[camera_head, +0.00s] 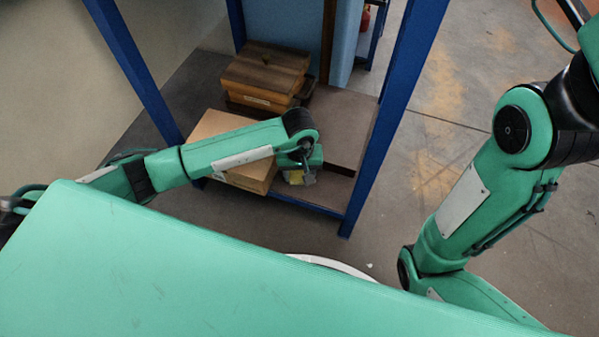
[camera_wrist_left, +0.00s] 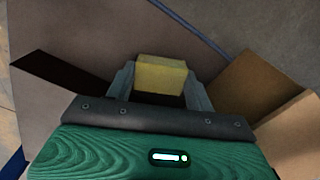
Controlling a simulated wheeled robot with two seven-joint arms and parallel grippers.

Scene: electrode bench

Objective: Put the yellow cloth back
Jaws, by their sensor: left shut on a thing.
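The yellow cloth (camera_wrist_left: 161,74) is a small folded block between the two fingers of my left gripper (camera_wrist_left: 160,88) in the left wrist view. The gripper is shut on it. In the head view my left gripper (camera_head: 301,178) is over the front part of the lower shelf (camera_head: 345,115), beside a cardboard box. I cannot tell whether the cloth touches the shelf. My right arm is at the right of the head view, its gripper out of view.
A wooden box with a dark lid (camera_head: 262,72) is behind. Blue posts (camera_head: 385,125) frame the shelf.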

